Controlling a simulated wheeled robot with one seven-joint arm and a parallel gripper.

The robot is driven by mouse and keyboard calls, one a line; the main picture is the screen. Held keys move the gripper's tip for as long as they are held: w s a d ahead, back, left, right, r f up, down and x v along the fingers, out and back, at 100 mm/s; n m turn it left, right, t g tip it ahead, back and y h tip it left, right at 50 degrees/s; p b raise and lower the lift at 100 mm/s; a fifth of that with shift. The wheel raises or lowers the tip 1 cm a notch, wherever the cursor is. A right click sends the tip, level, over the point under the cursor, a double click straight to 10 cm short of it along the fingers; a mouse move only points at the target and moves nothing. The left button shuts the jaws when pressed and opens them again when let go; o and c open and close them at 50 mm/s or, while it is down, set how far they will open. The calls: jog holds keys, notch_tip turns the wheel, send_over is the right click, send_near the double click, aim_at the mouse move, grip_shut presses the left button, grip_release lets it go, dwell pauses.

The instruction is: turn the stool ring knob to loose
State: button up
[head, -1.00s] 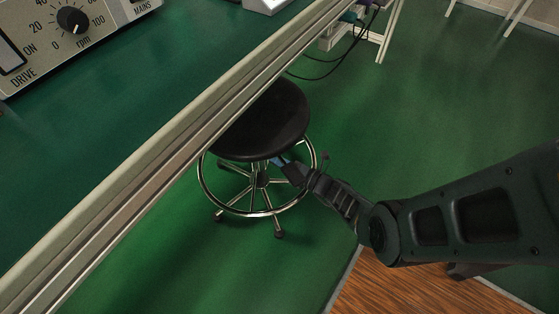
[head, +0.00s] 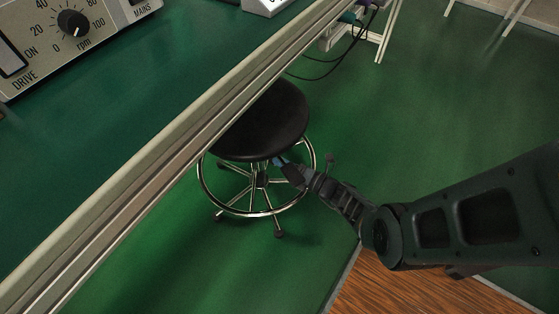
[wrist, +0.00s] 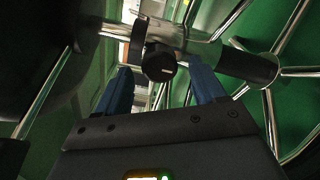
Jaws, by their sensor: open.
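The stool ring knob (wrist: 160,66) is a dark round knob with a pale mark on its face. It sits on a collar around the stool's chrome column (wrist: 195,48) in the wrist view. My gripper (wrist: 160,72) is open, with one blue finger to each side of the knob as seen there. I cannot tell whether the fingers touch it. In the head view the stool (head: 268,122) has a round black seat, a chrome foot ring and spokes. My gripper (head: 278,161) reaches under the seat's near right edge, and the knob is hidden there.
A bench with a pale metal edge (head: 150,160) runs diagonally in front of the stool and hides part of it. A control panel (head: 75,35) stands on the bench. Black cables (head: 335,68) hang beyond the stool. Green floor (head: 440,110) is clear to the right.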

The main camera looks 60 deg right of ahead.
jog(key=s, duration=0.6)
jog(key=shift+d+p, duration=0.1)
jog(key=shift+p, duration=0.25)
